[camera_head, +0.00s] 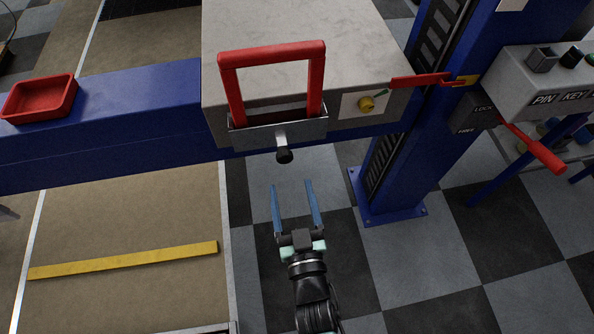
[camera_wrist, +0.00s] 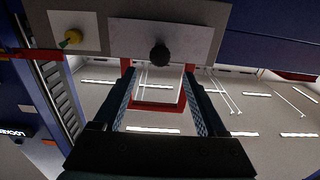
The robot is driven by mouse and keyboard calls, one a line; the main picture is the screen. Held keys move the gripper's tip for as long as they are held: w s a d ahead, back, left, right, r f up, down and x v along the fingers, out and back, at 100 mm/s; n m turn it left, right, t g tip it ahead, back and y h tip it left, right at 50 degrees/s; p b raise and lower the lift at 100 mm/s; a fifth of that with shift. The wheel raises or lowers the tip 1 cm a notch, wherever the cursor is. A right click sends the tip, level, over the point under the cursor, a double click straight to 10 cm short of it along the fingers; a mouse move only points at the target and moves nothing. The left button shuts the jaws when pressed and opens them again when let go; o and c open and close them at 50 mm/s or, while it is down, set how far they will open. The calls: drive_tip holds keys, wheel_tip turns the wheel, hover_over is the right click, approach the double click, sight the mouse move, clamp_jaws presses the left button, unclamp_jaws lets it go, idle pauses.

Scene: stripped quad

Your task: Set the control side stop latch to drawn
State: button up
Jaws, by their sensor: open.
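A small plunger with a round black knob (camera_head: 284,155) sticks out of a grey metal bracket (camera_head: 258,134) on the front of a pale box. I take it for the stop latch, though no label on it is readable. A red U-shaped handle (camera_head: 273,50) stands upright from the bracket. My gripper (camera_head: 292,185) is open and empty, its two blue fingers pointing toward the knob from the near side. A gap shows between fingertips and knob. In the wrist view the knob (camera_wrist: 160,55) lies ahead, between the finger lines.
A yellow key switch (camera_head: 366,103) and a red lever (camera_head: 420,81) are right of the bracket. A blue post (camera_head: 408,150) stands beyond, with a PIN KEY control box (camera_head: 545,85) and another red lever (camera_head: 538,150). A red tray (camera_head: 40,98) sits on the blue beam.

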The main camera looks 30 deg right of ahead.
drive_tip(key=shift+v, duration=2.75)
drive_tip(key=w+a+r+t+p, duration=0.15)
drive_tip(key=w+r, duration=0.35)
drive_tip(key=r, duration=0.7)
drive_tip(key=w+r+t+p, duration=0.15)
drive_tip(key=w+r, duration=0.35)
drive_tip(key=r, duration=0.7)
drive_tip(key=w+r+t+p, duration=0.15)
drive_tip(key=w+r, duration=0.35)
drive_tip(key=r, duration=0.7)
drive_tip(key=s+a+r+n+t+y+p, duration=0.1)
drive_tip(key=s+a+r, duration=0.2)
drive_tip(key=r, duration=0.7)
drive_tip(key=s+a+r+n+t+y+p, duration=0.1)
drive_tip(key=s+a+r+t+y, duration=0.1)
drive_tip(key=r, duration=0.9)
drive_tip(key=s+a+r+n+t+y+p, duration=0.1)
drive_tip(key=s+a+r, duration=0.3)
drive_tip(key=r, duration=0.7)
drive_tip(key=shift+s+a+r+t+y, duration=0.2)
drive_tip(key=shift+s+a+t+y, duration=0.25)
drive_tip(key=shift+s+t, duration=0.25)
drive_tip(key=shift+w, duration=0.1)
